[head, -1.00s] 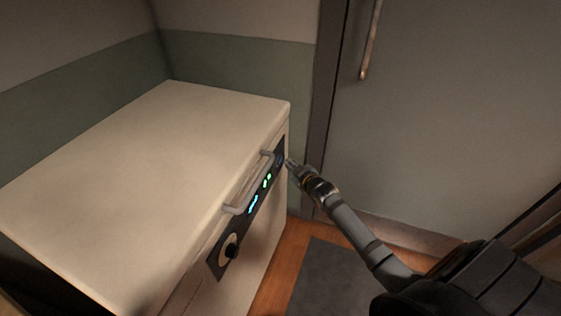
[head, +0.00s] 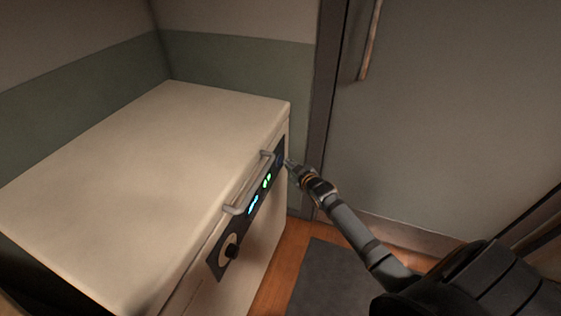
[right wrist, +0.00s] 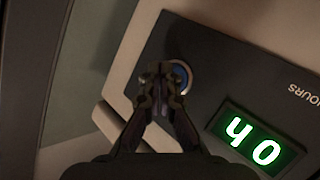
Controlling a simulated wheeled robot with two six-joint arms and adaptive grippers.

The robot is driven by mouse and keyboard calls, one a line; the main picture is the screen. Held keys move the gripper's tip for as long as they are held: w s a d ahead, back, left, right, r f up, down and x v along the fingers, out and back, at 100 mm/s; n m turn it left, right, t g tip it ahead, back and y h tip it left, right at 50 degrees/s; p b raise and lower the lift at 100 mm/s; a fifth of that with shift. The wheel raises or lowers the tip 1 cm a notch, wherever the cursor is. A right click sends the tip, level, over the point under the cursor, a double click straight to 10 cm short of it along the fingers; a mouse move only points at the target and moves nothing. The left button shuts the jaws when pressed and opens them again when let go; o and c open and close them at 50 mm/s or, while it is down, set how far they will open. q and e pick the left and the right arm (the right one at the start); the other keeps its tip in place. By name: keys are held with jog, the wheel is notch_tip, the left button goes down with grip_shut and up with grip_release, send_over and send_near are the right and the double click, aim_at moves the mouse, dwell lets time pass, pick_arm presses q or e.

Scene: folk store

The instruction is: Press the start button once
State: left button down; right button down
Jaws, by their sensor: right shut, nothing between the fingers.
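The start button (right wrist: 182,76) is round and blue with a pale metal ring, on the dark control panel (right wrist: 210,75) in the right wrist view. My right gripper (right wrist: 160,72) is shut and empty, with its fingertips in front of the button and hiding its left part. I cannot tell whether the tips touch it. In the head view the right gripper (head: 288,162) is at the far end of the panel on the front of a cream appliance (head: 160,170). My left gripper is not in view.
A bar handle (head: 240,190) sticks out above the panel. A grey door (head: 450,110) stands to the right. A dark mat (head: 330,280) lies on the wooden floor.

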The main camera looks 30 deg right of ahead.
jog(key=shift+w+a, duration=0.2)
jog(key=shift+w+a, duration=0.25)
jog(key=shift+w, duration=0.1)
dwell(0.7)
jog(key=shift+r, duration=0.1)
jog(key=shift+s+d+p, duration=0.55)
jog(key=shift+s, duration=0.1)
jog(key=s+d+p, duration=0.3)
jog(key=shift+s+d, duration=0.1)
jog(key=shift+s, duration=0.3)
